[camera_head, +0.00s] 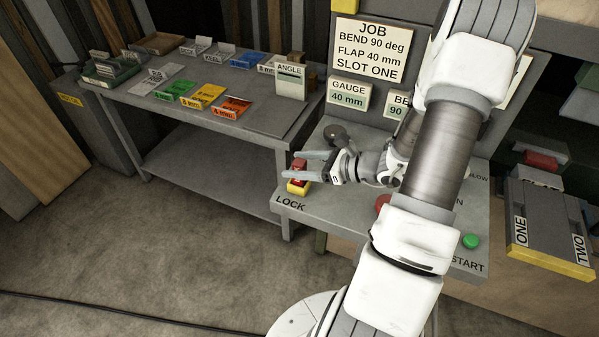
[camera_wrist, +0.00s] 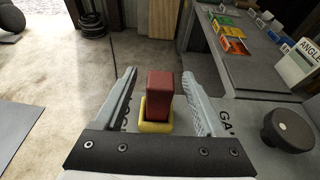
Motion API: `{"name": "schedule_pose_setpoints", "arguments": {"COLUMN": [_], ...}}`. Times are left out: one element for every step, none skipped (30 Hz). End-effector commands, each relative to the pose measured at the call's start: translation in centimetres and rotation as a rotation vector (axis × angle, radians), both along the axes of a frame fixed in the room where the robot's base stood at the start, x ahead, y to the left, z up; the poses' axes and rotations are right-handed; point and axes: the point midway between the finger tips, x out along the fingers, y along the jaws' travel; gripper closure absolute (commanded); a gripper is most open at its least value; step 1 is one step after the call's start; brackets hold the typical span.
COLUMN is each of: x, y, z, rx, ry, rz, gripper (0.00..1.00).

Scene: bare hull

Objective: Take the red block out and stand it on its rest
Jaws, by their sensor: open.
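The red block (camera_head: 299,168) stands upright in a yellow holder (camera_head: 298,187) at the console's left corner, beside the word LOCK. In the wrist view the red block (camera_wrist: 159,92) rises from the yellow holder (camera_wrist: 156,127). My gripper (camera_head: 290,166) is open, its fingers reaching over the console corner. In the wrist view my gripper (camera_wrist: 160,74) has one finger on each side of the block, with visible gaps. How deep the block sits in the holder is hidden. I cannot tell which spot is its rest.
A dark round knob (camera_wrist: 287,130) stands near the right finger. The console (camera_head: 330,208) also carries a red button (camera_head: 382,203) and a green START button (camera_head: 471,241). A grey table (camera_head: 215,125) with coloured trays stands behind left. Another red piece (camera_head: 541,160) lies at right, above slots ONE and TWO.

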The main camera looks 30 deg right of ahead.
Motion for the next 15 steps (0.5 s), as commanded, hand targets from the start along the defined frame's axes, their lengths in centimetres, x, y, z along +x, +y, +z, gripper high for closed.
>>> {"name": "schedule_pose_setpoints", "arguments": {"x": [0.5,0.7,1.2,1.5,1.7,2.0,2.1,2.2,2.3,2.3,2.3,2.3,2.3,2.3,2.3], "y": [0.5,0.7,1.0,1.2,1.4,1.5,1.7,1.7,1.8,1.8,1.8,1.8,1.7,1.7,1.7], "z": [-0.2,-0.4,-0.6,-0.7,-0.8,-1.0,-1.1,-1.1,-1.2,-1.2,-1.2,-1.2,-1.2,-1.2,-1.2], "rx": [0.003,0.003,0.002,0.001,0.0,0.0,0.0,0.0,-0.001,-0.001,-0.001,-0.001,-0.001,-0.001,-0.001], "ry": [0.001,0.002,0.002,0.0,-0.001,0.0,0.0,0.0,0.001,0.001,0.001,0.001,0.001,0.001,0.001], "rz": [0.002,0.003,0.002,0.003,0.002,0.001,0.001,0.001,0.0,0.0,0.0,0.0,0.0,0.0,0.0], "gripper": [0.28,0.28,0.28,0.28,0.28,0.28,0.28,0.28,0.28,0.28,0.28,0.28,0.28,0.28,0.29]}}
